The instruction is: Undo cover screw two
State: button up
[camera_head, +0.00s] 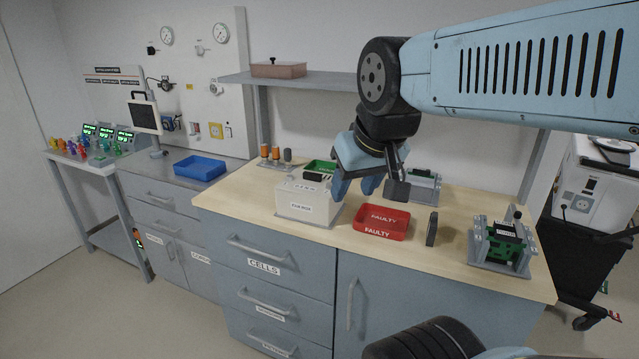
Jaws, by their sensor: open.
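A cream box-shaped unit (304,201) with a dark label on its front stands on the wooden bench, left of the middle. A dark and green part shows at its top. I cannot make out any cover screws or their numbers at this size. My gripper (370,187) is open and points down above the bench, just right of the cream unit and behind the red tray. I see nothing between its fingers. My wrist hides part of the bench behind it.
A red tray marked FAULTY (381,234) sits at the bench front, with a dark upright block (432,229) beside it. A grey fixture with a green board (501,247) stands at right. A blue tray (200,167) lies left. A shelf (335,82) overhangs the back.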

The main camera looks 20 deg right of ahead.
jog(key=m+g, duration=0.6)
jog(key=m, duration=0.6)
send_over(330, 184)
notch_tip(330, 184, down, 2)
jog(key=f, duration=0.1)
notch_tip(330, 184, down, 13)
jog(key=shift+w+r, duration=0.1)
jog(key=shift+w, duration=0.05)
grip_shut()
